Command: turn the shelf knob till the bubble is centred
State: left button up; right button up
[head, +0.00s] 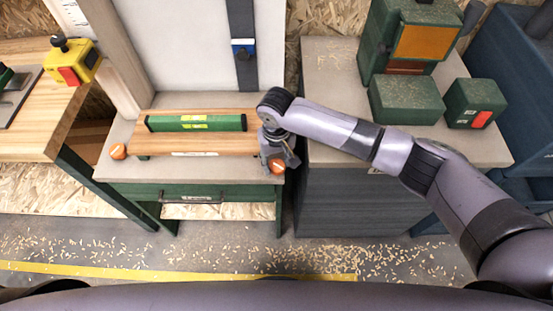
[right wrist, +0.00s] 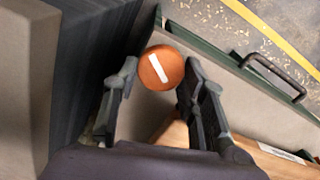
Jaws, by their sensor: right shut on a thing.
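A wooden shelf (head: 180,144) carries a green spirit level (head: 215,123) lying along it. The level's yellow-green vial (head: 193,122) is too small for me to tell where the bubble sits. An orange knob (head: 277,167) is at the shelf's right front corner. My right gripper (head: 277,160) is shut on this knob from above. In the right wrist view the knob (right wrist: 162,68), with a white line across its top, sits between the fingertips of my right gripper (right wrist: 158,76). Another orange knob (head: 118,152) is at the left front corner, untouched. My left gripper is not in view.
A green drawer front (head: 200,194) with a dark handle is below the shelf. Right stands a grey-topped cabinet (head: 340,92) with green boxes (head: 405,98). A wooden bench (head: 40,130) with a yellow switch box (head: 76,62) is left. Shavings litter the floor.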

aim_at(275, 164)
jog(key=n+p, duration=0.2)
jog(key=n, duration=0.1)
jog(key=shift+r, duration=0.15)
jog(key=shift+a+n+p, duration=0.1)
jog(key=shift+n+p, duration=0.8)
jog(key=shift+n, duration=1.2)
jog(key=o, duration=1.2)
jog(key=shift+c, duration=0.2)
notch_tip(275, 164, up, 12)
